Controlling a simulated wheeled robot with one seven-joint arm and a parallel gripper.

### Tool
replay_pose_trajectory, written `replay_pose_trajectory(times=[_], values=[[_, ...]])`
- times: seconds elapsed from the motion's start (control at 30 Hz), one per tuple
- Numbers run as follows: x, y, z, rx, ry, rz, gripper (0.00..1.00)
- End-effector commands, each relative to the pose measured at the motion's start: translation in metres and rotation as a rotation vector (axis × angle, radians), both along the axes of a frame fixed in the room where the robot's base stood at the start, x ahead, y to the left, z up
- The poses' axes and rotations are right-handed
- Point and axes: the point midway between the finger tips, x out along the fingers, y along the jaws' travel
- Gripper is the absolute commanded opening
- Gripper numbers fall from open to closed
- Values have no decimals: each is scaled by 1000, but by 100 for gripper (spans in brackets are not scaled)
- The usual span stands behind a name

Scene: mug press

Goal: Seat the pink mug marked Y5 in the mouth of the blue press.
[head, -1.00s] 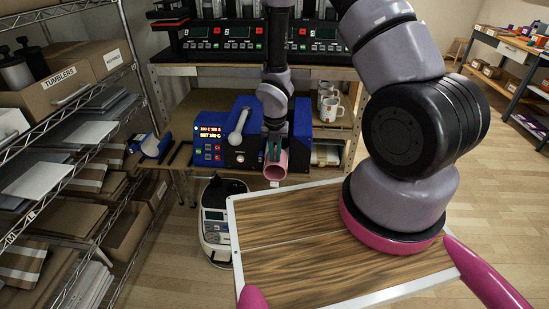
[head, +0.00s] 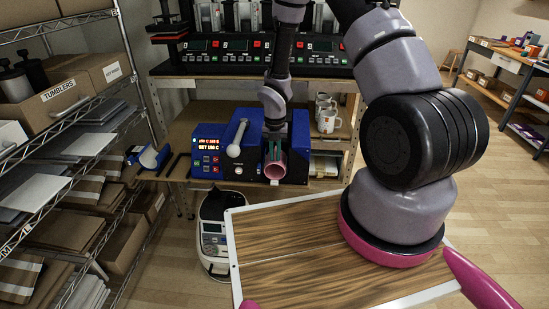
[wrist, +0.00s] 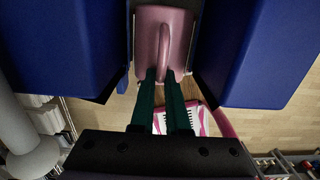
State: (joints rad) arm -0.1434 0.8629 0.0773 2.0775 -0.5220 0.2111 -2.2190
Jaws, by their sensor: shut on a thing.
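The pink mug (head: 276,173) lies on its side at the front of the blue press (head: 237,150), its open end facing the head camera. In the wrist view the pink mug (wrist: 150,35) sits in the gap between two blue blocks of the press (wrist: 50,45). How deep it sits, and whether it touches the blocks, I cannot tell. My gripper (head: 274,150) is above the mug. In the wrist view its green fingers (wrist: 165,82) are shut on the handle. The Y5 mark is not readable.
The press stands on a wooden bench with a lever (head: 234,148) beside the mug. White mugs (head: 328,118) stand behind to the right. A wire shelf with boxes (head: 62,100) is at left. My wood-topped deck is in front.

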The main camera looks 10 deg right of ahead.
Motion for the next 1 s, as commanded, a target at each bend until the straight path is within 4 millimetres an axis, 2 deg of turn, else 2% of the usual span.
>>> replay_pose_trajectory(times=[0.3,0.77,0.8,0.87,1.0], values=[[16,-5,-1,0,0,1,0],[19,-6,0,0,0,2,0],[19,-6,0,0,0,2,25],[19,-6,0,0,0,2,48],[19,-6,0,0,0,2,48]])
